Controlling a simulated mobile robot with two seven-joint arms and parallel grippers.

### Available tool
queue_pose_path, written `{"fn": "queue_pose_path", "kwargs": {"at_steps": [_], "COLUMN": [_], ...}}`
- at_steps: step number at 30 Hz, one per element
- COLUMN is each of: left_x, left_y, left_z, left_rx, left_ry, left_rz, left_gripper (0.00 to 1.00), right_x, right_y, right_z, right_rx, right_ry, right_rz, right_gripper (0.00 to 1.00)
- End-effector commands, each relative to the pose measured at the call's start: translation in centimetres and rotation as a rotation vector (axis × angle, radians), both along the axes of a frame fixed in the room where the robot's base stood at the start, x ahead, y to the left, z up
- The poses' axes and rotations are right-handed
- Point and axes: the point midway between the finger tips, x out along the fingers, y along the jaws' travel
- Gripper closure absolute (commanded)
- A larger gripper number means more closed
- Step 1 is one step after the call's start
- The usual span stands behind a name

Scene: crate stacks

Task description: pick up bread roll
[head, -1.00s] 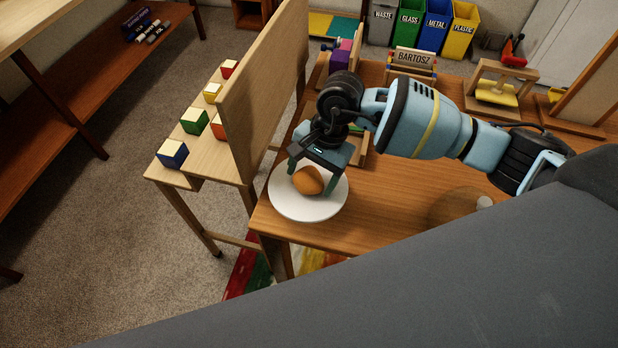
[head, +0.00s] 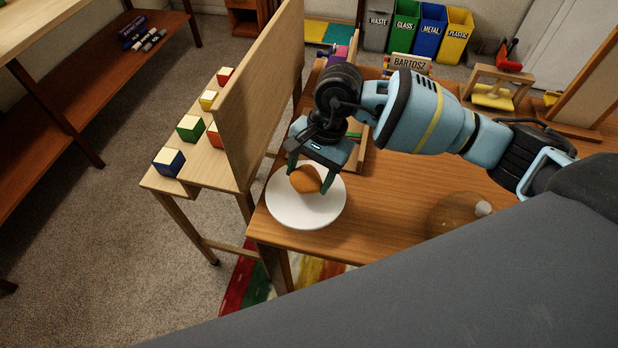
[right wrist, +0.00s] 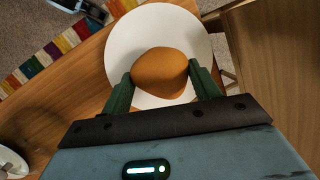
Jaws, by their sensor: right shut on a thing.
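The bread roll (head: 305,180) is orange-brown and rounded. My right gripper (head: 308,178) is shut on it, with one finger on each side. The roll appears slightly above the white plate (head: 306,213), which lies near the corner of the wooden table. In the right wrist view the roll (right wrist: 160,74) sits between the two green fingers (right wrist: 161,88), with the plate (right wrist: 150,22) behind it.
A tall wooden panel (head: 262,85) stands left of the plate, with several coloured blocks (head: 190,127) on the ledge beyond it. A translucent dome-like object (head: 455,215) is on the table at right. The table between it and the plate is clear.

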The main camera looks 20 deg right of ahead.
Motion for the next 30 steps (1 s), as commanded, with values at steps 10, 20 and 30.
{"fn": "queue_pose_path", "kwargs": {"at_steps": [10, 20, 30], "left_x": [-0.4, -1.1, -1.3], "left_y": [0.0, 0.0, -0.1], "left_z": [-0.7, -1.6, -2.0], "left_rx": [0.001, 0.001, 0.0], "left_ry": [0.013, 0.031, 0.037], "left_rz": [-0.001, -0.002, -0.001], "left_gripper": [0.54, 0.54, 0.54], "right_x": [-6.2, -12.7, -15.7], "right_y": [-0.8, -1.6, -1.9], "right_z": [1.1, 1.7, 2.2], "right_rx": [0.0, -0.001, 0.0], "right_ry": [0.001, 0.001, 0.0], "right_rz": [0.002, 0.001, 0.0], "right_gripper": [0.61, 0.61, 0.61]}}
